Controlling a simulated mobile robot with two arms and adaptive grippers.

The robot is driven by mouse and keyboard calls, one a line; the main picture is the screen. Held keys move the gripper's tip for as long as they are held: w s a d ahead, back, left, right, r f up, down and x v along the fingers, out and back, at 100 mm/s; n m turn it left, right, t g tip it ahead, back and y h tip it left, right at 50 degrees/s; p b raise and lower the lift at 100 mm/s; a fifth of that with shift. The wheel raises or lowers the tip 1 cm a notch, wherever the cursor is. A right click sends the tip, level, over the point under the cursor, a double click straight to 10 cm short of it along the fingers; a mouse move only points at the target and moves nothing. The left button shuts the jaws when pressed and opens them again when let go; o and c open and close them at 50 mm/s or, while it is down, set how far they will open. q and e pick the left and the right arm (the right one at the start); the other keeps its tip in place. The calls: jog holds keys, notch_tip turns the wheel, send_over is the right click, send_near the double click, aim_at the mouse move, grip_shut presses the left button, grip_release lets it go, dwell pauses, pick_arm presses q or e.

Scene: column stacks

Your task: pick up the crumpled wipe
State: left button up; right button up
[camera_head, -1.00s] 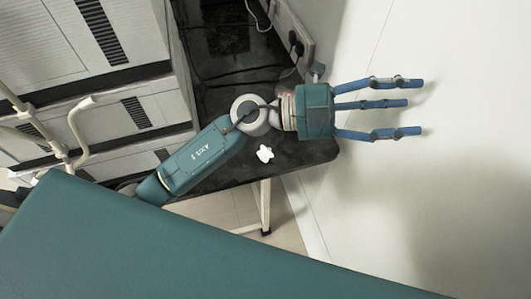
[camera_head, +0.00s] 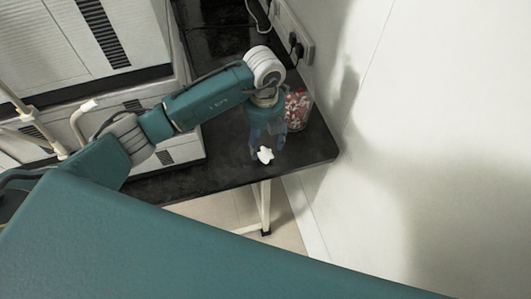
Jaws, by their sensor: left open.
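The crumpled wipe (camera_head: 265,156) is a small white lump on the dark tabletop, near the table's front edge. My left gripper (camera_head: 264,147) points down over it, with its blue fingers open around or just above the wipe. I cannot tell whether the fingers touch it. The wipe's far side is partly hidden by the fingers. My right gripper is not in view.
A clear jar (camera_head: 297,110) with red and white contents stands close to the right of my left gripper. The dark table (camera_head: 220,172) has clear room left of the wipe. Grey cabinets (camera_head: 60,45) stand at left; a white wall (camera_head: 440,130) with a socket (camera_head: 295,42) is at right.

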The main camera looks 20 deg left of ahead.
aim_at(266, 151)
pick_arm(q)
jog(key=shift+w+d+f+p, duration=0.15)
jog(key=shift+f+p, duration=0.35)
jog(key=shift+f, duration=1)
jog(key=shift+w+f+p, duration=0.1)
jog(key=shift+f+p, duration=0.35)
jog(key=shift+f, duration=1)
jog(key=c, duration=0.8)
